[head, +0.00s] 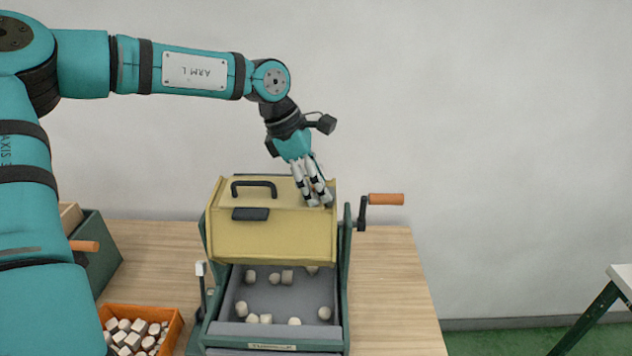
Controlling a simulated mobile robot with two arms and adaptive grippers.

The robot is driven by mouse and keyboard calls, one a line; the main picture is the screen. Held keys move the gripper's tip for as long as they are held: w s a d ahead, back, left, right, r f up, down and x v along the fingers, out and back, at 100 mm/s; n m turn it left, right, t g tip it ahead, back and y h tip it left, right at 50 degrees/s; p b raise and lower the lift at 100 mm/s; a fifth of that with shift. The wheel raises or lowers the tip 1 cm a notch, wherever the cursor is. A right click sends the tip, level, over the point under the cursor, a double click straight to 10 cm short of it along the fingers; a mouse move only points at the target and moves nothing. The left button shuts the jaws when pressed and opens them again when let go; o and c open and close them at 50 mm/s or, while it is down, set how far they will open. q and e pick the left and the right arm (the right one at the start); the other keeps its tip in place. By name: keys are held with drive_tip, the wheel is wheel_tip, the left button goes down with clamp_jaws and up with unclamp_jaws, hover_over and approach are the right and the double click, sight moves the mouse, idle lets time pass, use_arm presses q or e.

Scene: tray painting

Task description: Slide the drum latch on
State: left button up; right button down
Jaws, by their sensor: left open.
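The drum (270,235) is a yellow, many-sided body on a green stand, with a black arched handle (254,185) on top. A flat dark piece (250,214), which may be the latch, sits on its front upper face below the handle. My left gripper (320,203) points down over the right end of the drum, to the right of the handle and the dark piece. It is open, with its fingertips at or just above the yellow face; I cannot tell if they touch. The fingers hide part of that face. My right gripper is not in view.
A grey tray (272,329) with several pale pieces lies below the drum. A crank with an orange handle (386,199) sticks out right. A small white-tipped lever (201,269) stands left. An orange bin (174,336) of pale pieces is at front left. The table's right side (395,290) is clear.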

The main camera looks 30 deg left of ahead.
use_arm(q)
drive_tip(key=shift+a, duration=0.15)
drive_tip(key=shift+s+a+r, duration=0.1)
drive_tip(key=shift+a+r, duration=0.05)
drive_tip(key=shift+r, duration=0.15)
drive_tip(key=v, duration=1.1)
drive_tip(key=shift+r, duration=0.15)
